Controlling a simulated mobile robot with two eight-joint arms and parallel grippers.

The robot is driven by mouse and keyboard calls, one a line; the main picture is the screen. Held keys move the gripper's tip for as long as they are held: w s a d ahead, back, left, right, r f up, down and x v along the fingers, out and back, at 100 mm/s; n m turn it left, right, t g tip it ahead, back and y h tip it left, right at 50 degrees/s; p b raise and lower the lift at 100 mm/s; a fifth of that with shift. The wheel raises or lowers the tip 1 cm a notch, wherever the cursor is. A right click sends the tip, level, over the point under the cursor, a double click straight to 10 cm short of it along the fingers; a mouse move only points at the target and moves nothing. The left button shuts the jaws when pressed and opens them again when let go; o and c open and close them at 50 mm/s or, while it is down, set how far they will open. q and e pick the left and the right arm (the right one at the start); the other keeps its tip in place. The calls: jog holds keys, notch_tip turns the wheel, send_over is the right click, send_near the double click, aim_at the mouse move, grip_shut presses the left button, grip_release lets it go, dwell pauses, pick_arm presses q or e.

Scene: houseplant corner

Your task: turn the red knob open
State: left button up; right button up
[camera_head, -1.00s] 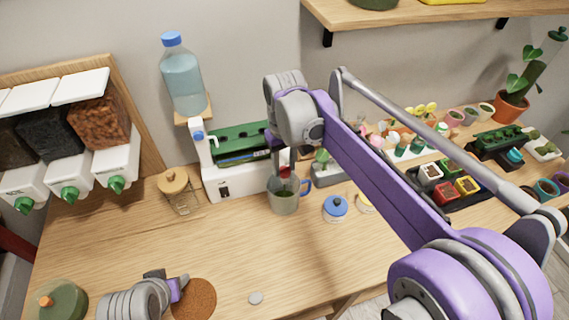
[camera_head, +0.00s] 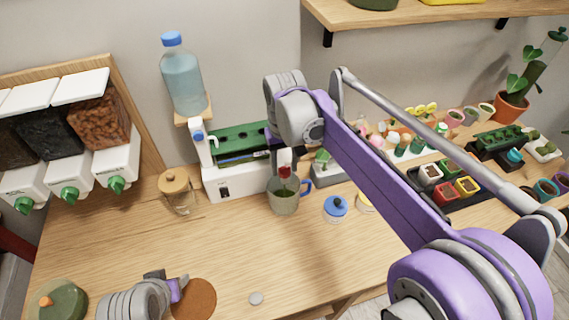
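The red knob (camera_head: 285,171) shows as a small red patch at the right end of the white machine (camera_head: 235,183), just above a grey mug (camera_head: 284,202) with a blue handle. My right arm reaches across from the lower right and bends down at its grey joint. My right gripper (camera_head: 283,156) is at the knob, mostly hidden behind the arm. I cannot tell whether its fingers touch or grip the knob. My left gripper (camera_head: 176,284) is low at the left, over the table beside a brown round mat (camera_head: 198,300). Its finger opening is unclear.
A water bottle (camera_head: 182,80) stands upside up on a wooden ledge behind the machine. A jar (camera_head: 177,192) stands left of it. A blue lid (camera_head: 336,207) lies right of the mug. Small pots crowd the right. The middle front table (camera_head: 245,255) is mostly clear.

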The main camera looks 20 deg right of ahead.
aim_at(285, 168)
jog(key=shift+o, duration=1.3)
jog(key=shift+r, duration=0.1)
notch_tip(285, 168, up, 11)
jog(key=shift+f+p, duration=0.2)
jog(key=shift+p, duration=0.15)
jog(key=s+d+f+t, duration=0.2)
jog(key=s+f+t, duration=0.1)
jog(key=s+f, duration=0.6)
jog(key=s+d+f+t, duration=0.2)
jog(key=s+f, duration=0.7)
jog(key=shift+s+d+f+t, duration=0.2)
jog(key=shift+s+d+t, duration=0.2)
